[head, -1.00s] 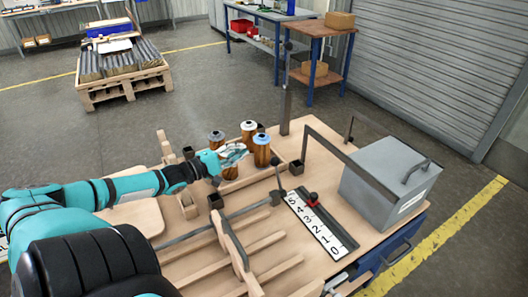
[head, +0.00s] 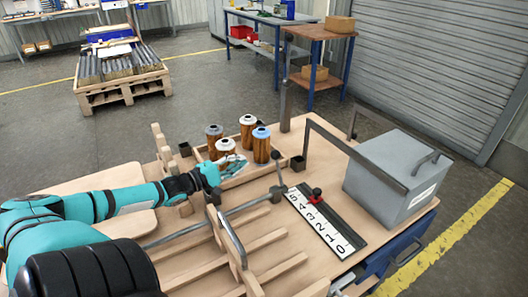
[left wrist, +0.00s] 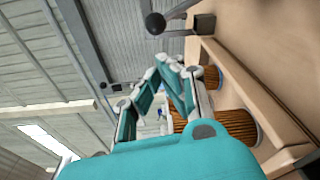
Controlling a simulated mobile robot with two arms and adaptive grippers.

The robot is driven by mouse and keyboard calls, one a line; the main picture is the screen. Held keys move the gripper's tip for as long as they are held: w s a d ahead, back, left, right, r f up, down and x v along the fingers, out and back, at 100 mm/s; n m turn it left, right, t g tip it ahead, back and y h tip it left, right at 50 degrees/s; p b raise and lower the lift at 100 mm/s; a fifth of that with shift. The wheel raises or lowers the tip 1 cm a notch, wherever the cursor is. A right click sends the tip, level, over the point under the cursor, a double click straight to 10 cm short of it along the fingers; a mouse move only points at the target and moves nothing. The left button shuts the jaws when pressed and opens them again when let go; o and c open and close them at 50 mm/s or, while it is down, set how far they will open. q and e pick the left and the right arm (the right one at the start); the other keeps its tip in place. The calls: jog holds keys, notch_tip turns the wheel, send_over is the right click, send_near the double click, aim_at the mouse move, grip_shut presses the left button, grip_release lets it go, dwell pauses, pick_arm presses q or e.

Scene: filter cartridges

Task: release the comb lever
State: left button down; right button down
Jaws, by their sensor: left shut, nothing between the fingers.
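The comb lever (head: 279,173) is a thin dark rod with a round black knob. It stands roughly upright from a dark clamp at the end of a long bar (head: 246,206). In the left wrist view a dark knob on a rod, likely this lever (left wrist: 156,23), shows at the top, beyond the fingers. My left gripper (head: 240,160) is shut and empty, to the left of the lever and apart from it, in front of the filter cartridges (head: 261,146). Its fingers also show in the left wrist view (left wrist: 174,66). My right gripper is not seen.
Several amber cartridges stand in a wooden tray (head: 243,179) close by the left gripper. A numbered scale (head: 319,223) with a red and black slider (head: 317,195) lies right of the lever. A grey box (head: 392,178) with a frame of bars stands farther right. Wooden slats (head: 235,240) lie in front.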

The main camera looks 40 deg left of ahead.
pick_arm(q)
jog(key=shift+w, duration=0.1)
jog(key=w+d+b, duration=0.1)
jog(key=w+b, duration=0.2)
jog(key=w, duration=0.6)
jog(key=shift+w+d+f, duration=0.15)
jog(key=shift+w+d, duration=0.05)
jog(key=shift+w, duration=0.2)
